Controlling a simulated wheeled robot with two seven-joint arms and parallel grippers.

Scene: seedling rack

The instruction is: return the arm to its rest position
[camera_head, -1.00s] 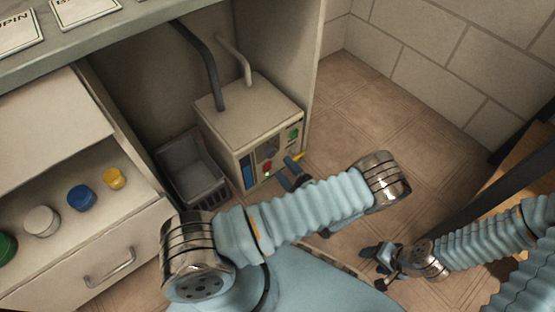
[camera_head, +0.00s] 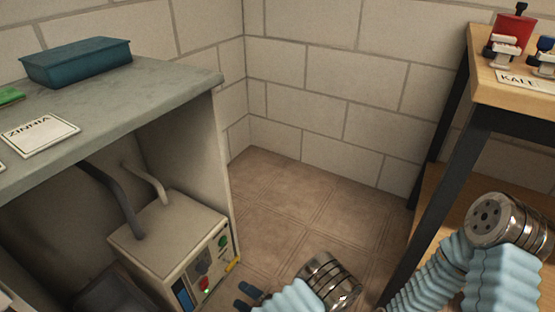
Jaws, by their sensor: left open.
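My left arm shows at the bottom middle, with a pale blue ribbed sleeve (camera_head: 290,300) and a metal joint (camera_head: 328,283). My left gripper (camera_head: 248,297) is partly in view at the lower edge, dark fingers apart, nothing seen between them. It is just right of the beige control box (camera_head: 165,245) in the picture; I cannot tell the gap. My right arm (camera_head: 470,270) shows at the lower right, by the wooden table. Its gripper is out of the picture.
The box, with buttons and a yellow lever (camera_head: 232,265), stands under the grey counter (camera_head: 150,98). A blue bin (camera_head: 78,62) and a ZINNIA card (camera_head: 40,134) are on top. The wooden table (camera_head: 510,92) holds a red container (camera_head: 513,32). Tiled floor (camera_head: 290,205) between is clear.

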